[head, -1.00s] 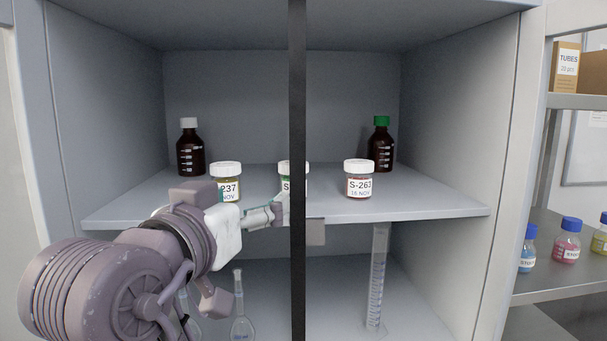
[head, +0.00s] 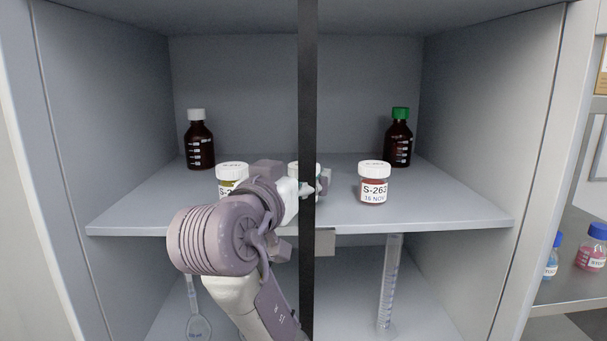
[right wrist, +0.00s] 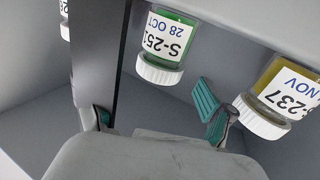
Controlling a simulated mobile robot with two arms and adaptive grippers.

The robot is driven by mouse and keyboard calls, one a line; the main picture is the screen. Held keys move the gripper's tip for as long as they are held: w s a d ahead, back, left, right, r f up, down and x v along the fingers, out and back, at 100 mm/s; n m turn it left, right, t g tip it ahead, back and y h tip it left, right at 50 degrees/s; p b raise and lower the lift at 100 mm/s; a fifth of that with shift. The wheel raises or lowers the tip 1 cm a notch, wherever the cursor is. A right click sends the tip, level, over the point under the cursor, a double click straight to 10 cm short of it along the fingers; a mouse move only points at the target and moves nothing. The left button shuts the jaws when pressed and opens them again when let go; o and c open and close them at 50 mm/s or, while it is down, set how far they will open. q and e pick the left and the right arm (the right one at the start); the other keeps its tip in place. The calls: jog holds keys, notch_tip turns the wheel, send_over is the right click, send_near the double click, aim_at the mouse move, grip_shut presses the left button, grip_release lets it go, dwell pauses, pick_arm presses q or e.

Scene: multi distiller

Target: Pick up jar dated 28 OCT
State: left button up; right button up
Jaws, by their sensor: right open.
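The jar dated 28 OCT (right wrist: 168,40) shows upside down in the right wrist view, with green contents, a white lid and the label S-251. In the head view only part of its white lid (head: 296,167) shows, behind my arm and a dark upright bar. My right gripper (right wrist: 158,112) is open, its teal-padded fingers apart, one on each side of this jar in the wrist picture. Nothing is between the pads. In the head view my right gripper (head: 316,186) is at the shelf's middle, partly hidden by the bar. My left gripper is not in view.
Jar S-237 (right wrist: 290,92) stands close beside the right finger in the wrist view. Jar S-263, 16 NOV (head: 374,185), stands right of the dark bar (head: 307,90). Brown bottles with white (head: 199,145) and green (head: 398,143) caps stand behind. Glassware is below the shelf (head: 450,212).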

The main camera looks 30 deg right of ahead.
aim_at(310, 163)
jog(key=p+x, duration=0.2)
jog(key=x, duration=0.1)
jog(key=shift+d+r, duration=0.25)
jog(key=shift+r, duration=0.1)
jog(key=shift+w+d+f, duration=0.15)
jog(key=shift+w+d, duration=0.05)
jog(key=shift+d, duration=0.1)
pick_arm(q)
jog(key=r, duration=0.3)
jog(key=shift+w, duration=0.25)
pick_arm(e)
jog(key=shift+a, duration=0.1)
jog(key=shift+a, duration=0.2)
jog(key=c, duration=0.4)
jog(key=shift+d, duration=0.15)
jog(key=c, duration=0.9)
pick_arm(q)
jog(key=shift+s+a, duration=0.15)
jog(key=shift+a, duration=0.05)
pick_arm(e)
jog(key=shift+c, duration=0.2)
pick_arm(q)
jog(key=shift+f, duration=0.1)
